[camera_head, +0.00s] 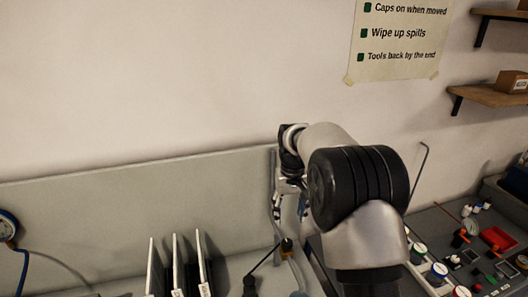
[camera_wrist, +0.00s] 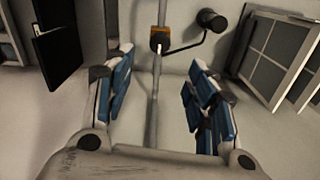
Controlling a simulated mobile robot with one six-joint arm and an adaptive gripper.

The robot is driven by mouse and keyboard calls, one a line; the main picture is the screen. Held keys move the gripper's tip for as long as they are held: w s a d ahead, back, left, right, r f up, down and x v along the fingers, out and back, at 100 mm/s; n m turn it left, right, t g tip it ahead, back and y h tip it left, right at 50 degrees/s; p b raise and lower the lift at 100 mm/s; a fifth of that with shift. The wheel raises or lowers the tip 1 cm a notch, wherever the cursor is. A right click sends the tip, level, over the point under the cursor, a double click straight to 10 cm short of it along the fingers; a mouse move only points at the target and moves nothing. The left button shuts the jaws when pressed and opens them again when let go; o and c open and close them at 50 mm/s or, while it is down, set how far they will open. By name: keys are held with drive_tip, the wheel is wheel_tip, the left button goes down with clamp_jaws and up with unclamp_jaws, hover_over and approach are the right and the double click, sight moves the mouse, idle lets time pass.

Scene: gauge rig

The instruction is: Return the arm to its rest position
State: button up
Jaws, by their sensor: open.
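My arm (camera_head: 365,190) is raised in the middle of the head view and reaches toward the grey back panel. My gripper (camera_head: 291,205) is partly hidden there behind the arm links, pointing down beside a thin upright rod (camera_head: 274,175). In the wrist view my gripper (camera_wrist: 160,88) is open, with blue-padded fingers spread wide. No object is gripped between them. The upright rod (camera_wrist: 157,75) runs through the gap in the picture; its depth relative to the fingers is unclear. An orange and black clamp (camera_wrist: 159,39) with a black knobbed side arm (camera_wrist: 211,20) shows beyond.
Several upright plates (camera_head: 177,265) stand left of the rod. A blue-rimmed gauge (camera_head: 8,225) is at the far left. Shelves (camera_head: 492,95) hang on the wall. A grey panel (camera_head: 110,215) backs the bench.

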drive_tip(key=s+r+t+b, duration=0.1)
drive_tip(key=s+r+b, duration=0.3)
drive_tip(key=s, duration=0.5)
drive_tip(key=s+r+t+b, duration=0.1)
drive_tip(key=s+r, duration=0.5)
drive_tip(key=s, duration=0.3)
drive_tip(key=s+f+t+b, duration=0.1)
drive_tip(key=s+f+b, duration=0.1)
drive_tip(key=s, duration=0.7)
drive_tip(key=s+f+t+b, duration=0.1)
drive_tip(key=s+f, duration=0.3)
drive_tip(key=s, duration=0.6)
drive_tip(key=shift+d+f+m+t+b, duration=0.25)
drive_tip(key=shift+m+t+b, duration=0.05)
drive_tip(key=shift+b, duration=0.25)
